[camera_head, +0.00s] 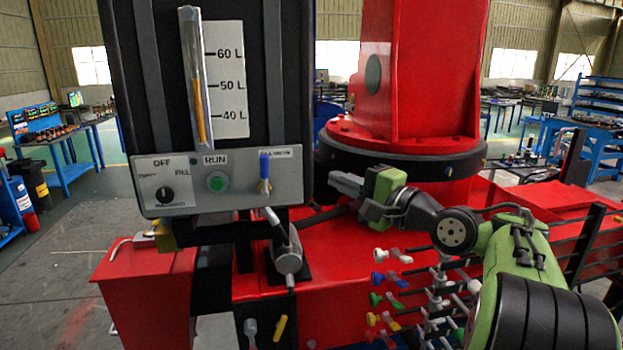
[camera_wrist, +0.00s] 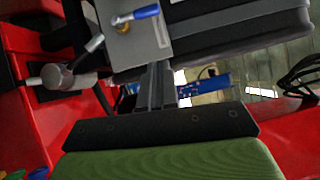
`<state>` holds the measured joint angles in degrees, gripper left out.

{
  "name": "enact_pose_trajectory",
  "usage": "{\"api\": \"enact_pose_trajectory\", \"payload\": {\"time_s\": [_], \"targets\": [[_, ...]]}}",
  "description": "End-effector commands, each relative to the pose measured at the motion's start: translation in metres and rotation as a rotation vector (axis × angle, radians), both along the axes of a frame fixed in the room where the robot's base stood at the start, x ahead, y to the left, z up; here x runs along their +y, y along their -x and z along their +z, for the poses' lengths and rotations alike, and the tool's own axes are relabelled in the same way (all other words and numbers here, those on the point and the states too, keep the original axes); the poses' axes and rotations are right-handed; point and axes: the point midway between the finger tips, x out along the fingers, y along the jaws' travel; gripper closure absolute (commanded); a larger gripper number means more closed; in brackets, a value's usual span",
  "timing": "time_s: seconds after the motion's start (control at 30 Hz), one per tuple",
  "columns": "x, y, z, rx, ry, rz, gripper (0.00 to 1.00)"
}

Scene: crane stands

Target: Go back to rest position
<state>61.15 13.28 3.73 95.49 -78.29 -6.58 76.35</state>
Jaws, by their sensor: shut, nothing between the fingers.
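My gripper (camera_head: 346,184) is at the end of my green and black arm, in front of the red crane base and just right of the grey control panel (camera_head: 220,181). Its fingers are shut with nothing between them. In the wrist view, my gripper (camera_wrist: 157,75) points up toward the panel (camera_wrist: 143,42), whose blue-handled toggle (camera_wrist: 135,17) shows there. The gripper looks apart from the panel and the toggle. In the head view the blue toggle (camera_head: 264,168) stands upright on the panel's right side.
A grey-handled valve (camera_head: 287,255) is below the panel. Several coloured levers (camera_head: 385,290) stand on the red crane body beneath my arm. The red crane column (camera_head: 420,70) rises behind my gripper. A gauge (camera_head: 222,80) sits above the panel. Open floor (camera_head: 70,260) is at left.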

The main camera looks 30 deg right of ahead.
Motion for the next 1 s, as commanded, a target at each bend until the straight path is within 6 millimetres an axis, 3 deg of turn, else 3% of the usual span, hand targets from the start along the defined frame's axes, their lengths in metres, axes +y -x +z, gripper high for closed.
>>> {"api": "enact_pose_trajectory", "payload": {"time_s": [0.17, 0.23, 0.33, 0.4, 0.47, 0.57, 0.6, 0.7, 0.8, 0.9, 1.0], "targets": [[0.001, 0.001, 0.000, 0.001, 0.003, 0.003, 1.00], [0.012, -0.002, -0.003, 0.015, 0.042, 0.007, 1.00], [0.056, -0.006, -0.023, 0.089, 0.235, 0.022, 1.00], [0.100, 0.002, -0.049, 0.172, 0.466, 0.050, 1.00], [0.132, 0.023, -0.076, 0.246, 0.680, 0.091, 1.00], [0.168, 0.080, -0.124, 0.362, 1.025, 0.197, 1.00], [0.175, 0.108, -0.142, 0.402, 1.149, 0.250, 1.00], [0.175, 0.176, -0.184, 0.489, 1.390, 0.395, 1.00], [0.167, 0.225, -0.213, 0.540, 1.529, 0.516, 1.00], [0.159, 0.248, -0.228, 0.567, 1.588, 0.583, 1.00], [0.157, 0.254, -0.231, 0.576, 1.601, 0.600, 1.00]]}}
